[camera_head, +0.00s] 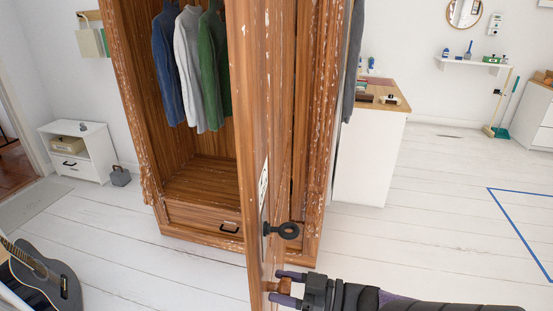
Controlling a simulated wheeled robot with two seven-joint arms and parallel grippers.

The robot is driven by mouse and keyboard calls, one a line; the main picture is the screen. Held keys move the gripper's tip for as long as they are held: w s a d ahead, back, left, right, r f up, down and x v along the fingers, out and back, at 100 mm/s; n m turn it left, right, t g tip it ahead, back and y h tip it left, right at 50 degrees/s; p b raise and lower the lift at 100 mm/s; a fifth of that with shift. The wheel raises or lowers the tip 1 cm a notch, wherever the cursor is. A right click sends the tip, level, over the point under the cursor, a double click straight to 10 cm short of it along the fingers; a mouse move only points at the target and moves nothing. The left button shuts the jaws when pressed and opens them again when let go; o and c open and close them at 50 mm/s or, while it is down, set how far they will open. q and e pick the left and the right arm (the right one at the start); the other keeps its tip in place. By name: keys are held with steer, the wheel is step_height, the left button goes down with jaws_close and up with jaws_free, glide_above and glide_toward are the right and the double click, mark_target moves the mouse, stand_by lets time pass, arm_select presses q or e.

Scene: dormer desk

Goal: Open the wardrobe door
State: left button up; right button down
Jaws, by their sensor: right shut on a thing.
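The wooden wardrobe (128,75) stands in the middle with its interior exposed on the left. Its door (262,130) stands swung out toward me, seen nearly edge-on. Blue, grey and green sweaters (188,70) hang inside above a drawer (190,218). My left gripper is not in view.
A guitar (45,276) lies at the lower left, with a white nightstand (80,150) behind it. A white cabinet with a wooden top (370,150) stands right of the wardrobe. The floor (435,205) to the right is clear, with blue tape lines.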

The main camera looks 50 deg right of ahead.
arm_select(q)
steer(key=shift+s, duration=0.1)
arm_select(e)
steer(key=shift+s+f, duration=0.1)
steer(key=shift+c, duration=1.8)
jaws_free()
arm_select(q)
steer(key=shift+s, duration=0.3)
arm_select(e)
steer(key=shift+o, duration=1.4)
steer(key=shift+d, duration=0.1)
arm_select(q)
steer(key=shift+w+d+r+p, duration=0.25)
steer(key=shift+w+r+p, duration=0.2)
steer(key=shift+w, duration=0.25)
arm_select(e)
steer(key=v, duration=1)
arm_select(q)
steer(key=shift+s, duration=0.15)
